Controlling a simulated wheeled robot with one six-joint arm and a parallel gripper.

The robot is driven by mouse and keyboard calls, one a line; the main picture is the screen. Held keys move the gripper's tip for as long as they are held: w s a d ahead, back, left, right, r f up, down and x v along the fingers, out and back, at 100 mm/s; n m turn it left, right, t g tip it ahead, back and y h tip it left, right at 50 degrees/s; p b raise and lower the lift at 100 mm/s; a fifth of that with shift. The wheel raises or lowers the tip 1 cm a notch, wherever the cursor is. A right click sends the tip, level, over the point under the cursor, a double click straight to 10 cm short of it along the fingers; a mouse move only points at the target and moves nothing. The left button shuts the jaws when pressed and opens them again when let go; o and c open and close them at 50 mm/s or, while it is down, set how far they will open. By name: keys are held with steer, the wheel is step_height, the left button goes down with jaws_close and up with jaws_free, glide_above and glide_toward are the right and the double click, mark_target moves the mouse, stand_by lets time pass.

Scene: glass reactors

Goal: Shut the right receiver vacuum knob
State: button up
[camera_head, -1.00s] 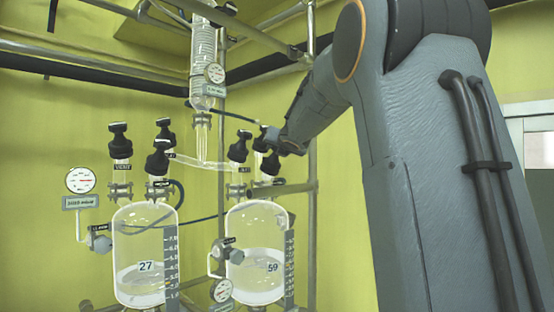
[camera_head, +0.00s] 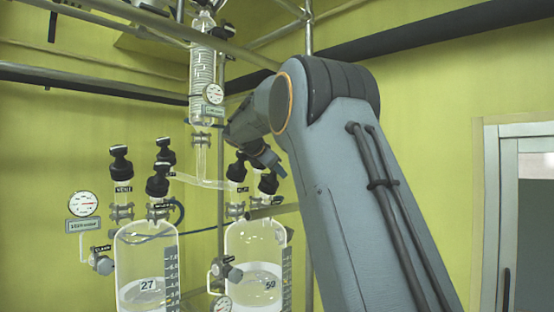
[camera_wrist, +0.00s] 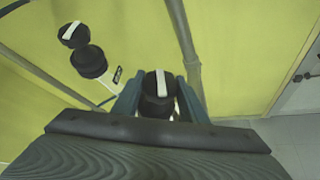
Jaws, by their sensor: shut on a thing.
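The right receiver (camera_head: 255,245) is a clear glass vessel marked 59, part filled with pale liquid. Black knobs stand on its top: a left one (camera_head: 238,168) and a front right one (camera_head: 268,183). My gripper (camera_head: 264,160) reaches them from above right. In the wrist view my gripper (camera_wrist: 158,98) has its blue-grey fingers on both sides of a black knob (camera_wrist: 150,88) and is shut on it. The knob's white stripe runs nearly up and down in that view. I cannot read a vacuum label on it.
The left receiver (camera_head: 147,265), marked 27, stands beside the right one.

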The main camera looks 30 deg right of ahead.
steer(key=shift+r+m+g+p, duration=0.1)
steer(key=shift+m+g+p, duration=0.7)
steer(key=shift+p, duration=0.8)
steer(key=o, duration=1.1)
steer(key=shift+c, duration=0.2)
steer(key=b+v, duration=0.2)
steer(key=v, duration=0.5)
steer(key=shift+a, duration=0.35)
steer(key=shift+s, duration=0.15)
